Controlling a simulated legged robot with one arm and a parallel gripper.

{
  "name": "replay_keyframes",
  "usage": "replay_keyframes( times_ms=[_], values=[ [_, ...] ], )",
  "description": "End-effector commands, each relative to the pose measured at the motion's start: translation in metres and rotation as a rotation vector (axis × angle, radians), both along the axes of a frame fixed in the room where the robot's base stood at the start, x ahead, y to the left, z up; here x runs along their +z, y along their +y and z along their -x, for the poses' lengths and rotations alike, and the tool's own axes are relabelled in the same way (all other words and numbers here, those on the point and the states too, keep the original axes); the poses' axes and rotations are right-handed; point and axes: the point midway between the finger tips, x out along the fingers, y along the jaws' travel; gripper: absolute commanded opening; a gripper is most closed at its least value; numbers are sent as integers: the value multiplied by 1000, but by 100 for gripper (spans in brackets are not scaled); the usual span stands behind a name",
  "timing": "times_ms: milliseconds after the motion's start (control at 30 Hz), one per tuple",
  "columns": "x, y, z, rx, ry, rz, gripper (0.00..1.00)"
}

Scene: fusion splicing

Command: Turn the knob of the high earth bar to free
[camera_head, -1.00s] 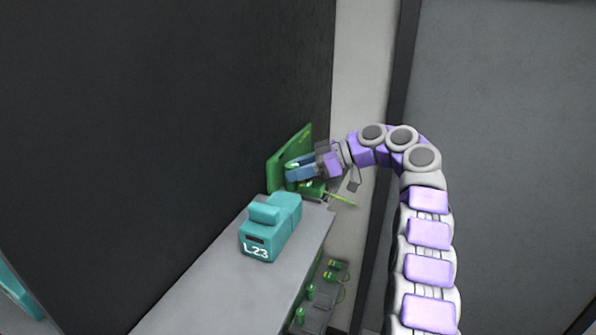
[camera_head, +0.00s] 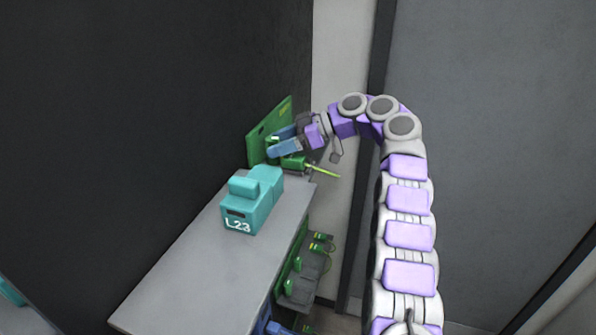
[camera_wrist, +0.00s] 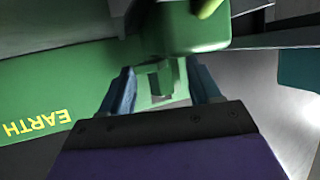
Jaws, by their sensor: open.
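The high earth bar is a green unit with an upright green panel (camera_head: 266,132) at the far end of the grey bench top in the head view. In the wrist view its panel (camera_wrist: 50,88) carries the yellow word EARTH, seen upside down. A small green knob (camera_wrist: 164,80) stands out between my fingertips. My gripper (camera_wrist: 160,88) is open, with one blue finger on each side of the knob. I cannot tell whether the fingers touch it. In the head view my gripper (camera_head: 283,143) is in front of the panel and hides the knob's setting.
A teal device marked L23 (camera_head: 250,202) stands on the grey bench (camera_head: 205,265) just in front of the earth bar. A yellow-green rod (camera_head: 325,172) sticks out to the right. Lower shelves hold several green parts (camera_head: 320,243). A dark wall rises on the left.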

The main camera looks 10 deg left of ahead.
Motion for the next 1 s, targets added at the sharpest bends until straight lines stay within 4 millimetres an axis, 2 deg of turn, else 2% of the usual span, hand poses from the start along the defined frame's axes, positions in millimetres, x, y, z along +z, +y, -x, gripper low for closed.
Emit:
replay_keyframes(
  times_ms=[467, 1000],
  values=[
    [-1, 2, 4, -54, 2, -2, 63],
    [-5, 0, 7, -241, 1, -3, 63]
  ],
)
